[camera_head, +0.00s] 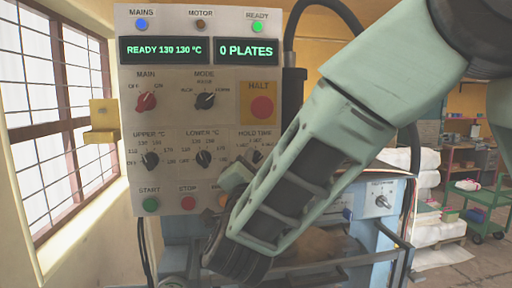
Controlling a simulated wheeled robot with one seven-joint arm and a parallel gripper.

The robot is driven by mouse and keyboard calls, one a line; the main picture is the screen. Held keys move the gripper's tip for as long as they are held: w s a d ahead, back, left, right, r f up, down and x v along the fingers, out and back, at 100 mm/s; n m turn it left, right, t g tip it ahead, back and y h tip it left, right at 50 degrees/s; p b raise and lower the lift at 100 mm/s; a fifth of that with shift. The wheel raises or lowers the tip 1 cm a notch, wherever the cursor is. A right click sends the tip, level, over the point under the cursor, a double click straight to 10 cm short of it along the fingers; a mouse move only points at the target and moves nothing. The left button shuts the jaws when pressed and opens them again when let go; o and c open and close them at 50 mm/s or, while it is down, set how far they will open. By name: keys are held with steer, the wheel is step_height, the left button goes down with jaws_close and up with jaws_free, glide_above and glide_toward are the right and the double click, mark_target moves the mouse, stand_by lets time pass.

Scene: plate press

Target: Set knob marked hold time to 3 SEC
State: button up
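The hold time knob (257,156) is a small dark knob under the HOLD TIME label, at the right of the panel's lower knob row. It is partly hidden by my arm, and I cannot read its pointer or the lower part of its scale. My gripper (238,176) shows only as a grey piece beyond my wrist, just below and left of the knob. Its fingertips are not clear, so I cannot tell whether it touches the knob or is open or shut.
The pale control panel (180,110) also carries a red main knob (146,102), a mode knob (205,100), upper (150,160) and lower (204,158) temperature knobs, a red HALT button (261,107) and a green start button (150,204). A black hose (291,100) runs beside it.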

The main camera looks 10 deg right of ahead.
steer(key=shift+x, duration=0.9)
steer(key=c, duration=0.7)
